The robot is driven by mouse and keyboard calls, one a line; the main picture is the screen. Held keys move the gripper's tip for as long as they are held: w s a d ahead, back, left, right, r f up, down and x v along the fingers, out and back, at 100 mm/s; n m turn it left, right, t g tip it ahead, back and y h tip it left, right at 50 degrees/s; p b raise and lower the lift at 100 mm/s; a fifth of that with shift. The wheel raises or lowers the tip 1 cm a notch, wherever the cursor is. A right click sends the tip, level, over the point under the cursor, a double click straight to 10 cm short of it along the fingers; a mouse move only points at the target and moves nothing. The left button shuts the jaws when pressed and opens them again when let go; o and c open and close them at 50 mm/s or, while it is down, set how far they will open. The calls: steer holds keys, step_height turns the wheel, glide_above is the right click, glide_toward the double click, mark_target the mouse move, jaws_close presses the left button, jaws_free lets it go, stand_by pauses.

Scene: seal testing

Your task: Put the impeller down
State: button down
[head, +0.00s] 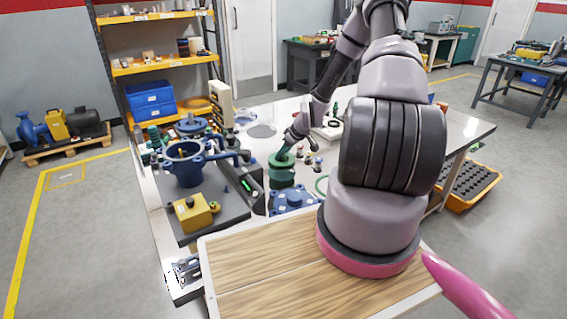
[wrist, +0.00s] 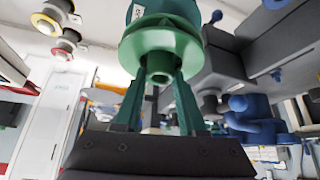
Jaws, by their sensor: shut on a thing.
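The green impeller (wrist: 160,42) fills the upper middle of the wrist view, its hub toward my gripper. My gripper (wrist: 158,75) is shut on this hub with its two green fingers. Beyond the impeller is a dark teal cylinder (wrist: 165,10) with a white label. In the head view my gripper (head: 285,153) points down over the middle of the table, at the top of the green impeller (head: 281,162). The teal cylinder (head: 282,178) is directly below it. I cannot tell whether the impeller rests on the cylinder or hangs just above it.
A blue flanged part (head: 293,200) stands close in front of the cylinder. A blue pump housing (head: 187,165) and a yellow block (head: 193,213) are on a dark plate to the left. Small knobbed parts (head: 317,162) stand to the right.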

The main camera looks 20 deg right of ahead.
mark_target(285, 158)
steer(key=shift+f, duration=2)
steer(key=shift+a+f, duration=0.1)
steer(key=shift+f, duration=0.05)
steer(key=shift+c, duration=2.4)
jaws_free()
